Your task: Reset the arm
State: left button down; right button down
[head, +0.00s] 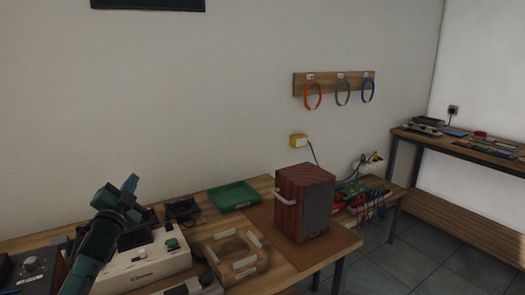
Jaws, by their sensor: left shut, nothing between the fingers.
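My left arm comes in from the lower left. Its gripper (130,184) is raised above the left part of the wooden workbench (285,278), with its fingers pointing up and to the right. The fingers are shut, and nothing shows between them. My right gripper does not show in the head view.
A red-brown speaker box (304,202) with a grey front stands on a brown mat (345,240). Left of it are a green tray (233,196), a beige device (150,262) and a wooden piece with pale strips (232,252). A low bench with cables and a side table stand right.

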pick_arm(q)
jog(key=s+d+f+n+g, duration=0.2)
jog(key=s+f+n+g, duration=0.15)
jog(key=f, duration=0.55)
jog(key=s+d+f+n+g, duration=0.2)
jog(key=s+f+n, duration=0.15)
jog(key=f, duration=0.45)
jog(key=s+d+f+g+h, duration=0.1)
jog(key=s+d+f, duration=0.4)
jog(key=s+f, duration=0.25)
jog(key=s+d+f+g+h, duration=0.1)
jog(key=s+d+f+g, duration=0.1)
jog(key=s+d+f, duration=0.55)
jog(key=s+d+g+h, duration=0.1)
jog(key=s+d+g, duration=0.1)
jog(key=s, duration=1.5)
jog(key=shift+d+f+n+h, duration=0.3)
jog(key=shift+d+h, duration=0.1)
jog(key=shift+d, duration=0.1)
